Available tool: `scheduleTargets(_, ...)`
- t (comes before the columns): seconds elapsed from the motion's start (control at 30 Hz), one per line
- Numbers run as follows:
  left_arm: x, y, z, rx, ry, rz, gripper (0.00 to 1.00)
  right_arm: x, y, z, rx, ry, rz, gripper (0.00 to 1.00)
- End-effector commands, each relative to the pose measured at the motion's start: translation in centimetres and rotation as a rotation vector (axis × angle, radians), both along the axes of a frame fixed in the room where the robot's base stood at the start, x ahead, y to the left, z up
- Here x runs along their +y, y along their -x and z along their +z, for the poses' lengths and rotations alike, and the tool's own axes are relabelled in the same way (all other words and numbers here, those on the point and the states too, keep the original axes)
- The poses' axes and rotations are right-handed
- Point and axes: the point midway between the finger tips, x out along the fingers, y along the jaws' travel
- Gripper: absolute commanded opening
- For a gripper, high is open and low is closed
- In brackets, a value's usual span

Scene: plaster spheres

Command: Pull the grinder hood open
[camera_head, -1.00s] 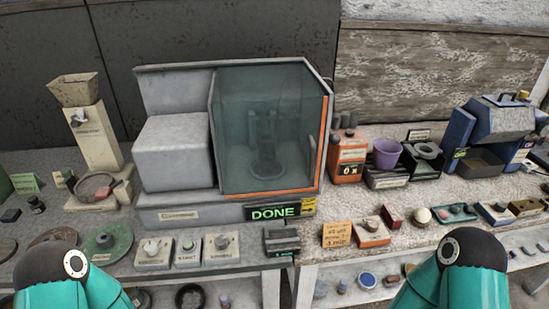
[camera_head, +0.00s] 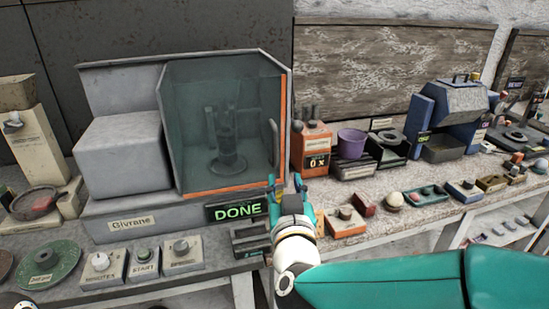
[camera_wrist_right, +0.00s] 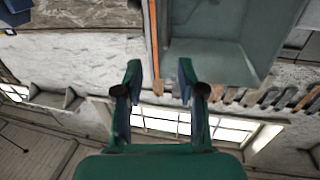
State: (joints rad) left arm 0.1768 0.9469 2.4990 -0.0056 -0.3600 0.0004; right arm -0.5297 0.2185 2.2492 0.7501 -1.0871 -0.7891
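The grinder (camera_head: 120,155) is a grey machine on the bench at the left of the head view. Its hood (camera_head: 225,90) is a tinted see-through cover with an orange lower and right edge, and it looks closed over a dark fixture. A slim upright handle (camera_head: 274,142) is near its right edge. My right gripper (camera_head: 285,182) is just below the handle, pointing up, with its fingers apart and nothing seen between them. In the right wrist view the open fingers (camera_wrist_right: 160,75) reach toward the hood (camera_wrist_right: 225,40).
A lit DONE sign (camera_head: 238,210) is at the grinder's base, close left of my right gripper. An orange box (camera_head: 311,148) stands close right of the hood, with a purple cup (camera_head: 352,142) beyond. Knob boxes (camera_head: 143,262) line the bench front.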

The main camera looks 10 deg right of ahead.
Motion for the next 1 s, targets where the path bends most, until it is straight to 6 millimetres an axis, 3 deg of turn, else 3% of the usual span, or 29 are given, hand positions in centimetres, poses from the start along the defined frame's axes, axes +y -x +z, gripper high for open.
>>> scheduleTargets(0.27,0.0,0.0,0.4,-0.001,0.000,0.000,0.40,0.4,-2.2,0.1,-0.002,0.000,0.013,0.39)
scheduleTargets(0.8,0.0,0.0,2.7,-0.001,0.000,0.000,0.40,-0.8,-13.3,0.1,-0.001,0.000,0.013,0.39)
scheduleTargets(1.0,0.0,0.0,3.2,-0.001,0.000,0.000,0.40,-1.1,-15.8,0.1,-0.002,0.000,0.014,0.39)
